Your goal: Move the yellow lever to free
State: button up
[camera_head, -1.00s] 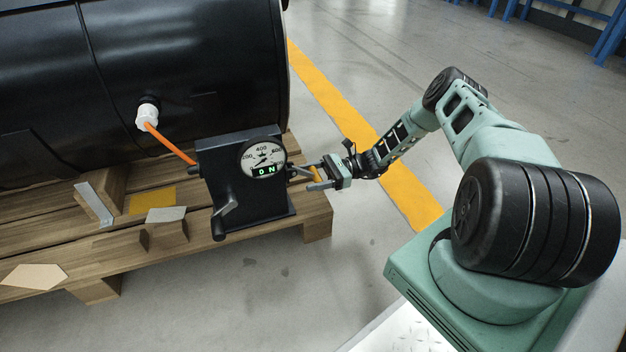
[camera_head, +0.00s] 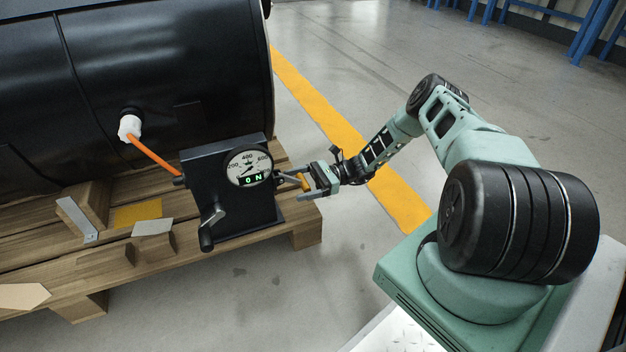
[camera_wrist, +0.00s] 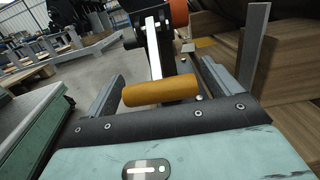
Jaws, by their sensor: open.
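The yellow lever (camera_head: 305,184) sticks out from the right side of a black gauge box (camera_head: 228,205). In the wrist view the lever's yellow roller-like grip (camera_wrist: 160,91) lies crosswise between my fingers, at the end of a metal arm. My gripper (camera_head: 307,188) is open at the box's right side, with a finger on either side of the grip.
The box stands on a wooden pallet (camera_head: 175,249) beside a large black tank (camera_head: 160,60). An orange hose (camera_head: 152,154) runs from a white fitting (camera_head: 129,127) to the box. A crank handle (camera_head: 210,228) hangs at its front. Floor right of the pallet is clear.

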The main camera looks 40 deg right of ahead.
jog(key=p+v, duration=0.1)
jog(key=v, duration=1.6)
jog(key=shift+p, duration=0.35)
jog(key=shift+f, duration=0.1)
jog(key=a+r+n+g+h, duration=0.8)
jog(key=a+r+n+h, duration=0.4)
jog(key=a+r, duration=0.5)
jog(key=s+a+r+n+t+h, duration=0.55)
jog(key=s+r+n, duration=0.35)
jog(key=s+r, duration=0.3)
jog(key=s+a+r+n+g+p, duration=0.1)
jog(key=s+a+r+n+p, duration=0.45)
jog(key=a, duration=0.45)
jog(key=s+a+r+n+g+p, duration=0.25)
jog(key=s+a+r+p, duration=0.25)
jog(key=s+a+r, duration=0.35)
notch_tip(320, 180, up, 35)
jog(key=p, duration=3.6)
jog(key=shift+a+t, duration=0.4)
jog(key=shift+a, duration=0.1)
